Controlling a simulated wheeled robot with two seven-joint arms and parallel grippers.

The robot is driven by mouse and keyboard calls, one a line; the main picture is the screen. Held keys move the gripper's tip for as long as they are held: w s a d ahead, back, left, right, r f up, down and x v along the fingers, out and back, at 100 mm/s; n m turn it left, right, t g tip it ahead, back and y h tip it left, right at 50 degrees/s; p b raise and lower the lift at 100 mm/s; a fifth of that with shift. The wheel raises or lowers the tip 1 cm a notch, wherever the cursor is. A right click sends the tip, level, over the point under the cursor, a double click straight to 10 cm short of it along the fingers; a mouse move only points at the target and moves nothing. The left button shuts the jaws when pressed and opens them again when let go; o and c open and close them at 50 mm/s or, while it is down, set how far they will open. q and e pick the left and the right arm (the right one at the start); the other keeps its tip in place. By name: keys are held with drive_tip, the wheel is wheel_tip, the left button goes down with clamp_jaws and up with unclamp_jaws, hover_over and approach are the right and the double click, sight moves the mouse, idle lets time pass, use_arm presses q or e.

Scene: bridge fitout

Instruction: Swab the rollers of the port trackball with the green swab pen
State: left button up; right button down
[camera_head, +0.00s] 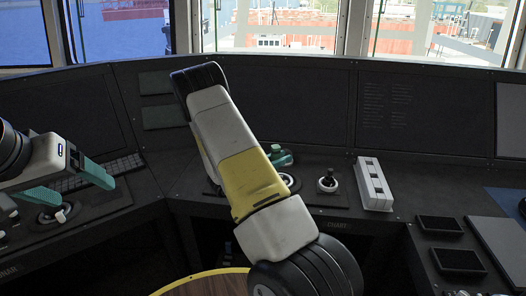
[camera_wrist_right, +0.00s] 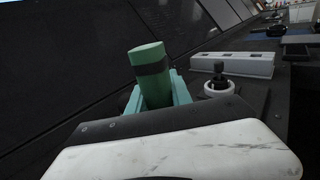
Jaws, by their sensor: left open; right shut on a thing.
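The green swab pen (camera_wrist_right: 150,70), a thick green cylinder with a dark band, stands up from between the teal fingers of my right gripper (camera_wrist_right: 158,92). In the head view the pen's green end (camera_head: 276,148) shows beside my right forearm, which hides most of that gripper. Just below it a white-ringed round fitting (camera_head: 290,182) on the console is partly hidden. My left gripper (camera_head: 68,184) is open, its teal fingers apart above the left console. Below them is a dark round fitting (camera_head: 47,217) with a white piece on it. I cannot tell which fitting is the port trackball.
A small joystick (camera_head: 327,181) and a white box (camera_head: 374,184) stand right of the pen. A keyboard (camera_head: 122,164) lies behind my left gripper. Dark screens rise behind the console. Black trays (camera_head: 440,225) are at the right, and a round wooden surface (camera_head: 205,286) is below.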

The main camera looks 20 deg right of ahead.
drive_tip(key=shift+s+f, duration=0.1)
drive_tip(key=shift+s, duration=0.15)
idle(0.4)
drive_tip(key=shift+w, duration=0.5)
idle(0.4)
drive_tip(key=shift+s, duration=0.55)
drive_tip(key=shift+w, duration=0.55)
drive_tip(key=shift+s, duration=0.55)
idle(0.5)
wheel_tip(320, 180, up, 3)
drive_tip(key=shift+r, duration=0.1)
idle(0.7)
